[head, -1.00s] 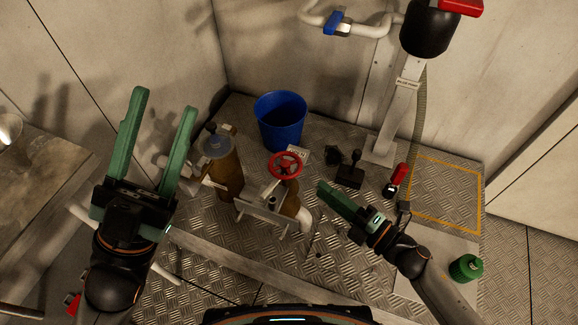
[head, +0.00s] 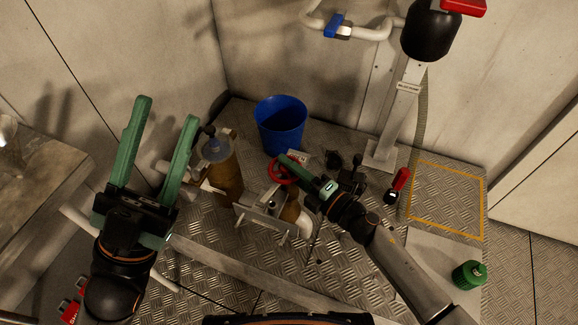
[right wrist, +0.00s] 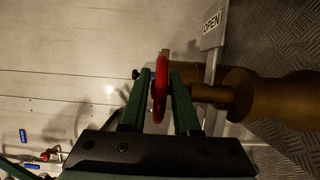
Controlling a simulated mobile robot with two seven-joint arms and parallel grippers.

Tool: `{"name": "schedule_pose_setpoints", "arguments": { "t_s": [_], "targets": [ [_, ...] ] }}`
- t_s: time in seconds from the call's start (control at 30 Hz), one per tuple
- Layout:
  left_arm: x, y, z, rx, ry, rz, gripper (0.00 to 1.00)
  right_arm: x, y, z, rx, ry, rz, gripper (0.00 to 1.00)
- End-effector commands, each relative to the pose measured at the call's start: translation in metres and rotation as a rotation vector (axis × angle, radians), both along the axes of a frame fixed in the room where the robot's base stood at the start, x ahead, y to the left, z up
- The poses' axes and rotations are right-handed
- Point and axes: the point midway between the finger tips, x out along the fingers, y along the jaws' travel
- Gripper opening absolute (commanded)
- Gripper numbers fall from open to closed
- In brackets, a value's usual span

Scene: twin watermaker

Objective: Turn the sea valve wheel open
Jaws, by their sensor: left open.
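The red sea valve wheel (head: 274,171) is on the brown valve body (head: 290,209) at the floor centre, partly hidden by my right gripper (head: 282,160). In the right wrist view the wheel (right wrist: 160,90) is edge-on between the two green fingers of my right gripper (right wrist: 161,80). The fingers stand partly apart, one on each side of the rim. I cannot tell whether they press on it. My left gripper (head: 167,108) is open and empty, raised at the left, away from the wheel.
An OPEN sign (right wrist: 212,21) is beside the valve. A blue bucket (head: 280,130) stands behind the wheel. A tan cylinder (head: 224,175) is left of it. A white post (head: 396,122), a red-and-black item (head: 398,184) and a green container (head: 469,274) are to the right. The yellow-outlined floor area (head: 447,195) is clear.

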Motion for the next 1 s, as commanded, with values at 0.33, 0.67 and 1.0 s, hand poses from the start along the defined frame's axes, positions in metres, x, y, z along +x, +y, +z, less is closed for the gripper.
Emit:
{"name": "schedule_pose_setpoints", "arguments": {
  "t_s": [0.33,0.67,1.0],
  "targets": [
    [-0.0001,-0.0003,0.0000,0.000,0.000,-0.002,0.50,-0.0003,-0.0003,-0.0001,0.001,0.001,0.000,0.00],
    [-0.0002,-0.0005,0.0001,0.000,0.000,-0.002,0.50,-0.0005,-0.0005,-0.0003,0.001,0.001,0.000,0.00],
    [-0.0002,-0.0005,0.0001,0.000,0.000,-0.002,0.50,-0.0006,-0.0006,-0.0005,0.001,0.001,0.000,0.00]
  ]
}}
